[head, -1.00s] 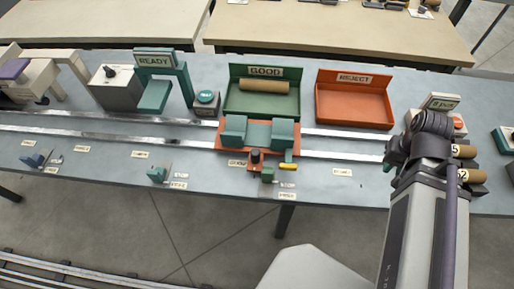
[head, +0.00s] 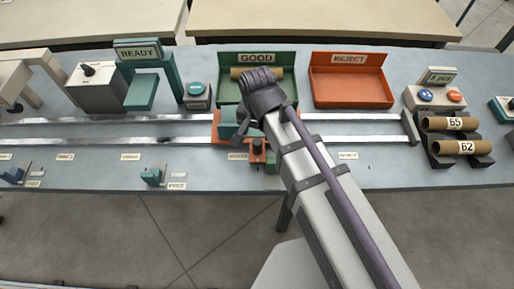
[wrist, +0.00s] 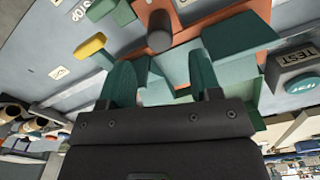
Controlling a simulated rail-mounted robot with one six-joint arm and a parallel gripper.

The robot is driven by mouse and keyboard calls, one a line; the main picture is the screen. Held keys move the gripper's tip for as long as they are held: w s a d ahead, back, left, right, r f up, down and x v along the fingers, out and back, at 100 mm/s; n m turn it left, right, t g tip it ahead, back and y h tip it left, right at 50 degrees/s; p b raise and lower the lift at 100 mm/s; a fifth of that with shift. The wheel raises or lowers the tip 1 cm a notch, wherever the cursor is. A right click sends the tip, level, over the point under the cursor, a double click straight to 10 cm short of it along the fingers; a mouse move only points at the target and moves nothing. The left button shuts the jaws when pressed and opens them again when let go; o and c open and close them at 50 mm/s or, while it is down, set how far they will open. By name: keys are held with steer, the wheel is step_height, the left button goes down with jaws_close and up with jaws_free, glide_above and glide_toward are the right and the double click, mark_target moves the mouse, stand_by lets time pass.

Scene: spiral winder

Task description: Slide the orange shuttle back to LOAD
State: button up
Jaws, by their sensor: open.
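The orange shuttle (head: 228,138) sits on the two rails in front of the GOOD tray, partly hidden behind my arm. It carries teal blocks (head: 229,122) and a dark knob (head: 257,146). In the wrist view, its orange plate (wrist: 208,22), the dark knob (wrist: 160,32) and a teal block (wrist: 240,36) show beyond my fingers. My gripper (wrist: 160,66) is open over the shuttle, with its two green fingers apart. Teal shuttle parts show between and behind them; whether they touch is unclear. I cannot read a LOAD label in the head view.
Metal rails (head: 110,118) run left along the table, clear left of the shuttle. Teal stops (head: 152,176) stand along the front edge. A tube lies in the green GOOD tray (head: 230,92). The REJECT tray (head: 350,93) is empty. A rack (head: 436,160) holds tubes at right.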

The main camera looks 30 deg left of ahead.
mark_target(258, 141)
step_height(258, 141, down, 9)
steer(key=b, duration=0.7)
steer(key=shift+r, duration=0.25)
jaws_close()
